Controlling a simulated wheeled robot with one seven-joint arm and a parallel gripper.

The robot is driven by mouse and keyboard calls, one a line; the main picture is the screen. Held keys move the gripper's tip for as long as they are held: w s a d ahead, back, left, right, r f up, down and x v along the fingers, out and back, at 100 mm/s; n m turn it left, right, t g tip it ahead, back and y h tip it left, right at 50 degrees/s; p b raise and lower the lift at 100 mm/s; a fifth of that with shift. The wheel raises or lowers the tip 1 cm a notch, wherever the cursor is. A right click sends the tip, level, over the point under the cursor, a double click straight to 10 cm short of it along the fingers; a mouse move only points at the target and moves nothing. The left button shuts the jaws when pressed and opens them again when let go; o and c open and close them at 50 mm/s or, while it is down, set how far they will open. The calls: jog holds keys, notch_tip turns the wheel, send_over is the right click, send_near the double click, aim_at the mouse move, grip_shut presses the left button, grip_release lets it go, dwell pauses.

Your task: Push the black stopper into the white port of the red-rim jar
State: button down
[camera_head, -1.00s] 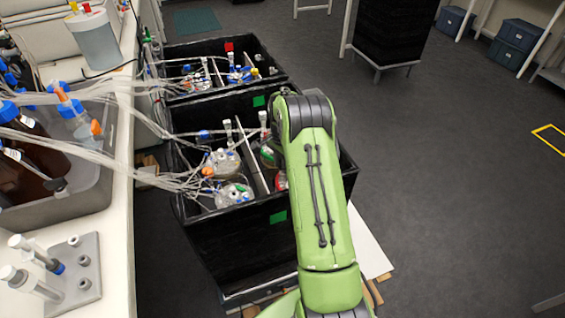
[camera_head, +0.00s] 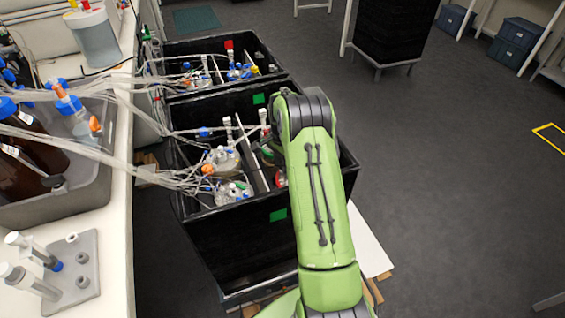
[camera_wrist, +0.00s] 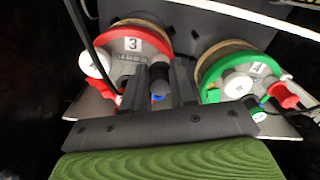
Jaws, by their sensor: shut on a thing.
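The red-rim jar (camera_wrist: 149,35) carries a label "3" and sits in the upper left middle of the wrist view. A round white part (camera_wrist: 97,64), which looks like its port, is at the left of its lid. My gripper (camera_wrist: 159,82) reaches over the near right side of this lid. Its fingers are shut on a small dark piece, the black stopper (camera_wrist: 158,72), held between the tips. Whether the stopper touches a port cannot be told. In the head view my arm covers the gripper and most of the red-rim jar, with a little red (camera_head: 281,179) showing.
A green-rim jar (camera_wrist: 211,78) with a white cap and red fitting stands close to the right of my gripper. In the head view, black bins (camera_head: 240,245) hold other jars with many clear tubes. The bench (camera_head: 122,230) is at left; open floor lies right.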

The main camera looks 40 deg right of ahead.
jog(key=shift+f+b, duration=0.3)
jog(key=shift+f, duration=0.2)
dwell(0.4)
jog(key=c, duration=0.8)
grip_release()
jog(key=shift+r, duration=0.1)
notch_tip(320, 180, up, 7)
jog(key=p, duration=0.5)
jog(key=shift+d, duration=0.1)
jog(key=s+a+r+n+p, duration=0.2)
jog(key=a+r+n+p, duration=0.2)
jog(key=a+n+p, duration=0.1)
jog(key=s+a+r+n+p, duration=0.2)
jog(key=a+r+n+p, duration=0.3)
jog(key=a+p, duration=0.3)
jog(key=s+a+r+n+p, duration=0.2)
jog(key=a+r+n+p, duration=0.2)
jog(key=a, duration=0.5)
jog(key=shift+s+a+r+n+p, duration=0.1)
jog(key=shift+r+n+p, duration=0.1)
jog(key=shift+n+p, duration=0.55)
jog(key=shift+s+a+r+n+p, duration=0.15)
jog(key=shift+n+p, duration=0.3)
jog(key=shift+p, duration=0.5)
